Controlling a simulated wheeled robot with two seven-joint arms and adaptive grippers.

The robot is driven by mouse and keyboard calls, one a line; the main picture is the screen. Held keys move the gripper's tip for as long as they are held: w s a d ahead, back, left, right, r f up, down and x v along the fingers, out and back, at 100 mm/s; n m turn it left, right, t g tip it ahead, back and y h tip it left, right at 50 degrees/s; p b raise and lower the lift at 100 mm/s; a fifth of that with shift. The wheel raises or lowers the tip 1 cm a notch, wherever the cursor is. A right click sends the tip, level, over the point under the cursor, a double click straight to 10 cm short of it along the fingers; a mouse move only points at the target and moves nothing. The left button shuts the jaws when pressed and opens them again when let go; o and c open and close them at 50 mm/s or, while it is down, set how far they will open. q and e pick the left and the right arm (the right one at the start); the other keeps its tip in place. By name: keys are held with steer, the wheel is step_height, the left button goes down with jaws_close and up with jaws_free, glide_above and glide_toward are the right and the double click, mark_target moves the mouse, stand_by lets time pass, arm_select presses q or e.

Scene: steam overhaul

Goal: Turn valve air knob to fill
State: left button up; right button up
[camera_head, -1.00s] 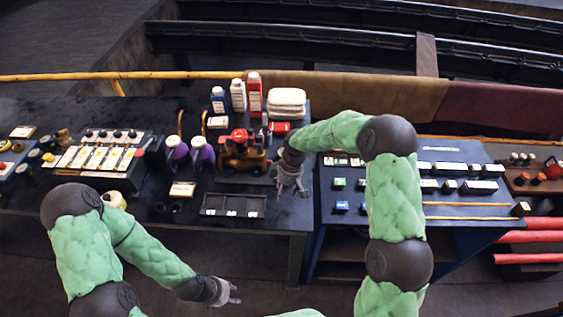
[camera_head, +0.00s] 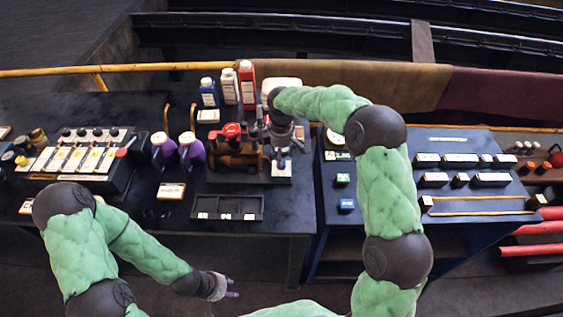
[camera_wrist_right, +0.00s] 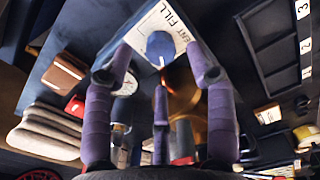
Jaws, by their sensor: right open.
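The air valve knob (camera_wrist_right: 160,46) is a round blue knob on a white plate (camera_wrist_right: 145,30), seen in the right wrist view. The plate reads "FILL", and a partly hidden word ending in "ENT" sits beside the knob. A small pale mark shows on the knob's lower edge in that view. My right gripper (camera_head: 283,160) is open over the valve's white plate (camera_head: 281,173) in the head view, where it covers the knob. Its purple fingers (camera_wrist_right: 160,85) spread around the knob without visible contact. My left gripper (camera_head: 236,288) is open and empty before the bench's front edge.
A red and brass device (camera_head: 233,152) stands just left of the valve plate. A black tray (camera_head: 228,207) lies in front of it. Bottles (camera_head: 229,86) stand behind. Purple jugs (camera_head: 190,151) and a lever panel (camera_head: 85,160) are further left; a blue panel (camera_head: 455,190) is to the right.

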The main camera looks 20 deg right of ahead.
steer(key=shift+f, duration=1.75)
jaws_close()
